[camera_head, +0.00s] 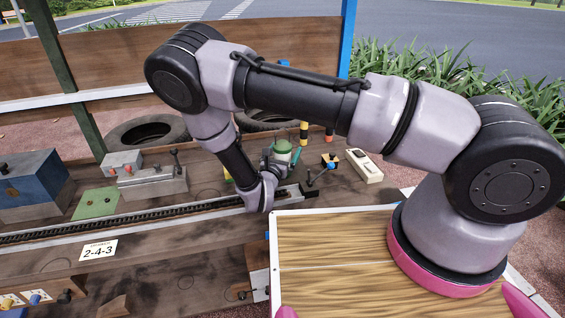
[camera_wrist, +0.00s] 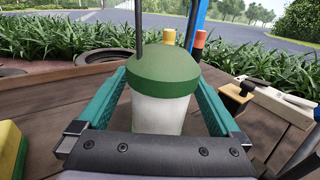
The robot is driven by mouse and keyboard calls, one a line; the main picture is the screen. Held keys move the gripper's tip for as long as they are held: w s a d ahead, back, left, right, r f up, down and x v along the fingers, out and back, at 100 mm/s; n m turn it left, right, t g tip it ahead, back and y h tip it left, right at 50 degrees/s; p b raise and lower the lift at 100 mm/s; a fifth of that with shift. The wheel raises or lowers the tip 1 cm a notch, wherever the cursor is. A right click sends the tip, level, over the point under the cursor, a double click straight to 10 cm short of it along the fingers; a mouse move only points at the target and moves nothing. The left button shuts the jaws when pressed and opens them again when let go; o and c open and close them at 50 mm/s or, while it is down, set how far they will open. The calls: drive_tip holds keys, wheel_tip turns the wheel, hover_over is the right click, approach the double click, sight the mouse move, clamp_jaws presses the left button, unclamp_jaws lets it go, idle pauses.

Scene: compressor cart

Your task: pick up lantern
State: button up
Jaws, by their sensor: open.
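The lantern (camera_wrist: 160,95) has a green domed cap and a pale whitish body. It stands upright on the brown wooden deck and fills the middle of the wrist view. In the head view the lantern (camera_head: 282,150) shows beside my wrist, partly hidden by it. My gripper (camera_wrist: 160,85) is open, with one teal finger on each side of the lantern. I cannot tell whether either finger touches it. The lower part of the lantern is hidden behind the gripper's dark palm edge.
A yellow and green block (camera_wrist: 10,150) lies left of my gripper. A white tool-like piece (camera_head: 364,165) and a small block with a black knob (camera_wrist: 235,98) lie to the right. A dark rail (camera_head: 130,222) runs along the deck.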

drive_tip(key=shift+w, duration=0.3)
clamp_jaws()
drive_tip(key=shift+d, duration=0.1)
drive_tip(key=shift+r, duration=0.1)
wheel_tip(320, 180, up, 10)
drive_tip(key=shift+f, duration=0.1)
